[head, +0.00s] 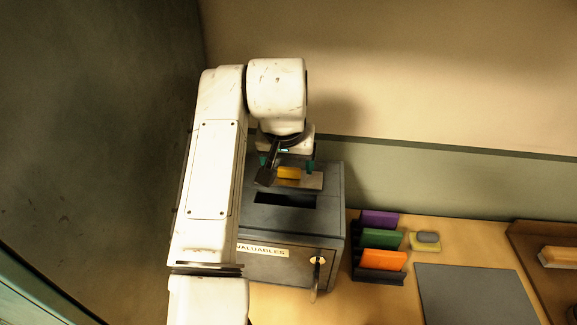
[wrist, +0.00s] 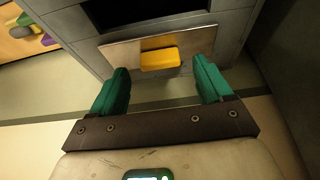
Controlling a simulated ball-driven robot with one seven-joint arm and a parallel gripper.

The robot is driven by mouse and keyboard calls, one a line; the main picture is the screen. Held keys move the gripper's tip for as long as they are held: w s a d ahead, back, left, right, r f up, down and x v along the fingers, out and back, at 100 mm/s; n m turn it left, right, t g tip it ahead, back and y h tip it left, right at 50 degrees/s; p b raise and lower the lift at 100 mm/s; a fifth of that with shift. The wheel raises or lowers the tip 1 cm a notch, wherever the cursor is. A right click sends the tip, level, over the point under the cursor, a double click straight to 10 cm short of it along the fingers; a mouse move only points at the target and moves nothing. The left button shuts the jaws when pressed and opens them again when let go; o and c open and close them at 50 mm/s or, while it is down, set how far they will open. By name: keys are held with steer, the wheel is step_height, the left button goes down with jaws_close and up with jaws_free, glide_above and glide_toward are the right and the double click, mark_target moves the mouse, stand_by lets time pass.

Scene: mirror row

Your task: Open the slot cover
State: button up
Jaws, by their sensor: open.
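The slot cover (head: 315,181) is a flat metal plate with a yellow handle (head: 289,172), on top of a grey box labelled "VALUABLES" (head: 275,267). The cover lies at the back of the box top, behind a dark slot (head: 285,200) that stands open. The wrist view also shows the cover (wrist: 199,43), its yellow handle (wrist: 160,59) and part of the dark slot (wrist: 140,8). My gripper (head: 287,164) is open over the back of the box. In the wrist view my green fingertips (wrist: 161,68) stand either side of the handle, with gaps, not gripping it.
A key-like metal piece (head: 317,278) is on the box front. Right of the box, a dark rack holds purple, green and orange pieces (head: 382,260). A grey mat (head: 475,294) and a brown tray (head: 540,270) lie farther right. A wall stands close behind.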

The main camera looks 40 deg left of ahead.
steer(key=b+v, duration=0.1)
steer(key=v, duration=0.7)
steer(key=shift+r, duration=0.25)
steer(key=shift+s+d, duration=0.15)
steer(key=shift+s, duration=0.05)
